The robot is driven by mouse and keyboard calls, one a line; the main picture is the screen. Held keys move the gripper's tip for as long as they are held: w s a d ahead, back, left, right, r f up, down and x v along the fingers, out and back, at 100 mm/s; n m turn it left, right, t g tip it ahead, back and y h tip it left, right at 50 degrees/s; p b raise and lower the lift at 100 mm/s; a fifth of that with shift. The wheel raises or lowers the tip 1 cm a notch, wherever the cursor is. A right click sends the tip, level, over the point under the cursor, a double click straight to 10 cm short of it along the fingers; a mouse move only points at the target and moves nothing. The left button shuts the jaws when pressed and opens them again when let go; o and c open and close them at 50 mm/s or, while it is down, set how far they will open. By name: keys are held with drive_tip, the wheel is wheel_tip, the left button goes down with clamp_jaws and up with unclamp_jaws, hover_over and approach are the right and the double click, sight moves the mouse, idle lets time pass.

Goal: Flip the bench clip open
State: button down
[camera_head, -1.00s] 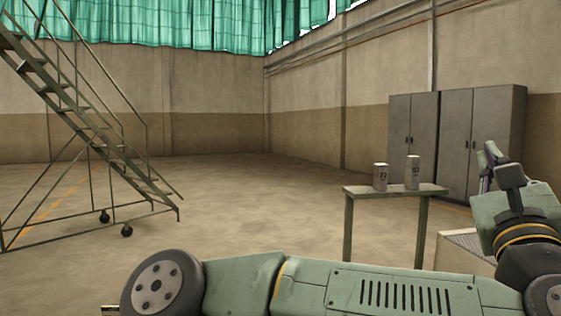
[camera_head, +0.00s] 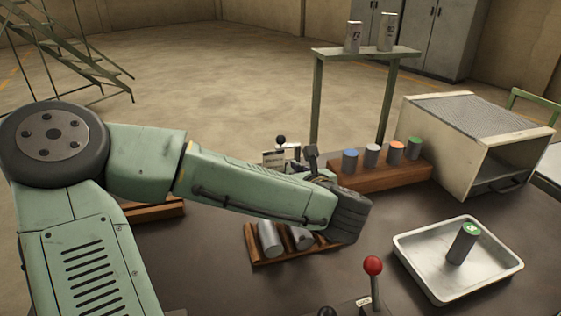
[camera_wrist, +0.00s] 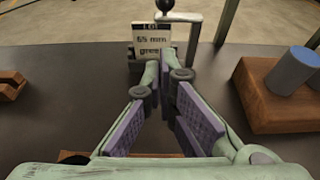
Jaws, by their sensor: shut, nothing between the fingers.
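The bench clip stands on the dark bench, with a white card (camera_wrist: 151,38) printed "LOT 65 mm green" at its front. Its metal lever (camera_wrist: 193,40) and black ball knob (camera_wrist: 165,5) stand up at the top. In the head view the card (camera_head: 273,159) and knob (camera_head: 281,140) show behind my forearm. My gripper (camera_wrist: 164,73) is shut and empty, its fingertips just below the card in the wrist view; contact with the clip cannot be told. In the head view my wrist hides most of the gripper.
A wooden block (camera_head: 383,176) holds several colour-topped cylinders right of the clip. A wooden rack (camera_head: 258,258) with two grey cylinders lies below my forearm. A white tray (camera_head: 431,289) with a green-topped cylinder, a red-knobbed lever (camera_head: 373,266) and an open box (camera_head: 473,125) are on the right.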

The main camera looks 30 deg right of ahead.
sight(279, 158)
drive_tip(key=p+x, duration=0.2)
drive_tip(key=x, duration=0.8)
drive_tip(key=shift+d+p, duration=0.1)
drive_tip(key=shift+p, duration=0.3)
drive_tip(key=shift+d, duration=0.1)
